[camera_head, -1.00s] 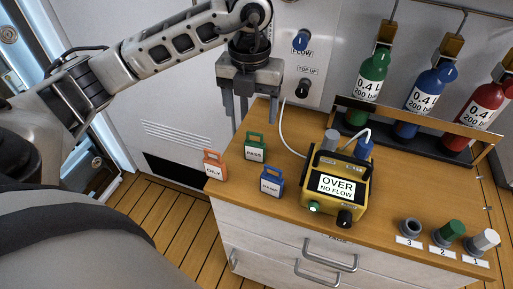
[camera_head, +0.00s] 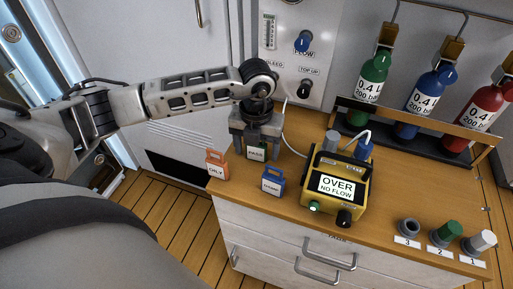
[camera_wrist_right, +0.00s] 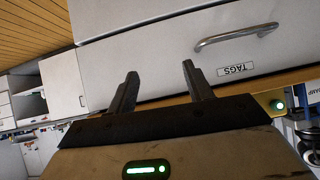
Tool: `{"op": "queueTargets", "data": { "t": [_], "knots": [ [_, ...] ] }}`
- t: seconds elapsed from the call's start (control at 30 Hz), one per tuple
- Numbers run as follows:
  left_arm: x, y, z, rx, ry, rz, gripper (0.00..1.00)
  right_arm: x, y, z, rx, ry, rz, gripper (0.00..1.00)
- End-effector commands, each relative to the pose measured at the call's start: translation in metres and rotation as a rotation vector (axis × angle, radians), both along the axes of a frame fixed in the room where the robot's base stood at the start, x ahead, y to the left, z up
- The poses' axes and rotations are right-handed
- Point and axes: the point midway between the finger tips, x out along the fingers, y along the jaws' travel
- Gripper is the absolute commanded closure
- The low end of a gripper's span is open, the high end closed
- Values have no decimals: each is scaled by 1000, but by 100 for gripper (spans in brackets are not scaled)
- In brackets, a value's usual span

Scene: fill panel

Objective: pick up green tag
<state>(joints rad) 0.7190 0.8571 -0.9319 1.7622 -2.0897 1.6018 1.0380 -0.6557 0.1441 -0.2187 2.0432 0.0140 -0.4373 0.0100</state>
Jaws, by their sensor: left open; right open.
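The green tag (camera_head: 256,153), with a white label reading PASS, stands on the wooden counter (camera_head: 400,205). Its upper part is hidden behind my left gripper (camera_head: 256,150). The left gripper points down, open, with its fingers on either side of the tag; I cannot tell if they touch it. An orange tag (camera_head: 217,165) stands to the left and a blue tag (camera_head: 272,181) to the front right. My right gripper (camera_wrist_right: 158,85) is open and empty in the right wrist view, in front of a drawer front.
A yellow device (camera_head: 337,188) reading OVER NO FLOW stands right of the tags, with a hose. Green (camera_head: 368,88), blue (camera_head: 424,100) and red (camera_head: 477,115) bottles stand in a rack behind. Numbered sockets line the right front. A drawer labelled TAGS (camera_wrist_right: 238,69) shows in the right wrist view.

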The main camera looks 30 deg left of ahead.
Motion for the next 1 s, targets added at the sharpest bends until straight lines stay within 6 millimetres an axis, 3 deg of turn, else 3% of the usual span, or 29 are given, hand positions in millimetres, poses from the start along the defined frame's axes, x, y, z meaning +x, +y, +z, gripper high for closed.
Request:
{"op": "queueTargets", "data": {
  "t": [0.13,0.3,0.73,0.93,1.0],
  "knots": [
    [0,0,0,0,0,0,29,0,0,0,-1,0,-1,49],
    [0,0,1,0,0,0,76,0,-1,1,-1,-1,-2,49],
    [1,0,7,0,-2,0,77,-4,-2,0,-4,6,2,49],
    [1,0,32,0,-6,-1,77,-4,-3,-2,-8,6,5,49],
    [-9,0,43,0,-4,-3,77,-4,-3,-3,-8,6,5,49]
  ]
}}
